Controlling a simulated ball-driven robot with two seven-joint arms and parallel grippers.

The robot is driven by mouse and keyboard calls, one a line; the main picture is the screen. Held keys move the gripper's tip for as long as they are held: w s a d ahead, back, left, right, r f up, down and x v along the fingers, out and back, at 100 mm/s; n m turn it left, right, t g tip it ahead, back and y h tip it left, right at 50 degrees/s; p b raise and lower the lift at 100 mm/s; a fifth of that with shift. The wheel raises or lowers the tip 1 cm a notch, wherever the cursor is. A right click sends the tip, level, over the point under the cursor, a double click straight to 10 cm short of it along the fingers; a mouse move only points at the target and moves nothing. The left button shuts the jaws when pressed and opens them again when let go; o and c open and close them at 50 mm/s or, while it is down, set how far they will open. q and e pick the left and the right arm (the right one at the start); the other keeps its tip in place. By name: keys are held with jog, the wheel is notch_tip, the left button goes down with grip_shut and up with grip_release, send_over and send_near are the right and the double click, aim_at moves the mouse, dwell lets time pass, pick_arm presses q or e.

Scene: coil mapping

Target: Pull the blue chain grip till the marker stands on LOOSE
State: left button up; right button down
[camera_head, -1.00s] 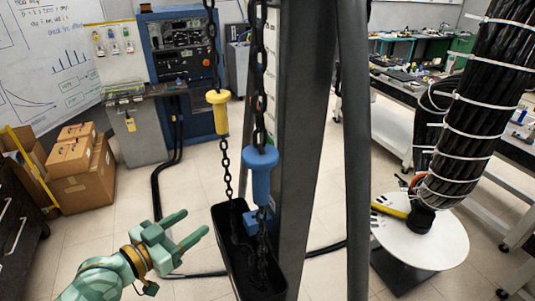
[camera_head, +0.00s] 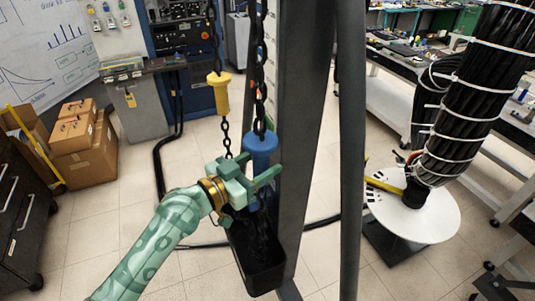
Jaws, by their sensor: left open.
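The blue chain grip (camera_head: 261,145) hangs on a dark chain in front of a grey column, at the centre of the head view. My left gripper (camera_head: 262,173) is open at the lower part of this grip. One green finger crosses in front of the grip's narrow stem and hides part of it. I cannot tell whether the stem lies between the fingers or whether they touch it. A pale scale strip (camera_head: 271,38) shows beside the chain on the column. Its words and the marker cannot be made out. My right gripper is not in view.
A yellow grip (camera_head: 219,92) hangs on a second chain to the left. A black chain bin (camera_head: 262,278) stands below the grips. A slanted dark post (camera_head: 352,150) stands to the right, with a round white table (camera_head: 425,222) beyond it.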

pick_arm(q)
jog(key=shift+x, duration=1.25)
grip_shut()
notch_tip(320, 180, down, 20)
jog(key=b, duration=1.7)
jog(key=shift+b, duration=0.35)
jog(key=shift+r, duration=0.1)
grip_release()
jog(key=shift+r, duration=0.1)
jog(key=v, duration=1.6)
jog(key=shift+s+a, duration=0.15)
jog(key=shift+a, duration=0.05)
